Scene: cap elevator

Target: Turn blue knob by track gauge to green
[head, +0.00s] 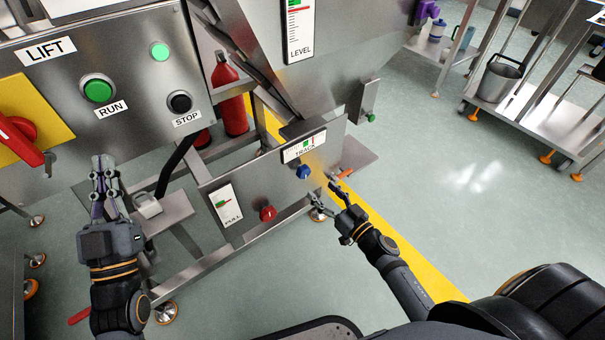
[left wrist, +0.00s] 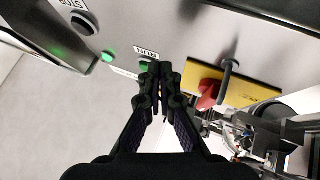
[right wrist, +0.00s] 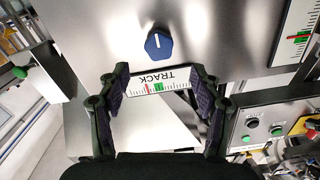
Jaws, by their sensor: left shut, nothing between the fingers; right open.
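The blue knob (head: 303,172) sits on the lower metal panel, just below the TRACK gauge (head: 304,146). The gauge has a white scale with a green band and a red mark. In the right wrist view the knob (right wrist: 158,44) has a white pointer line, and the gauge (right wrist: 160,82) shows its red mark beside the green band. My right gripper (head: 322,193) is open and empty, in front of the panel to the lower right of the knob, apart from it. My left gripper (head: 104,165) is shut and empty, below the RUN button.
A red knob (head: 268,213) and a PULL gauge (head: 226,205) are left of the blue knob on the same panel. The LIFT panel has a green RUN button (head: 98,90), a black STOP button (head: 180,102) and a red switch (head: 22,138). Open floor lies to the right.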

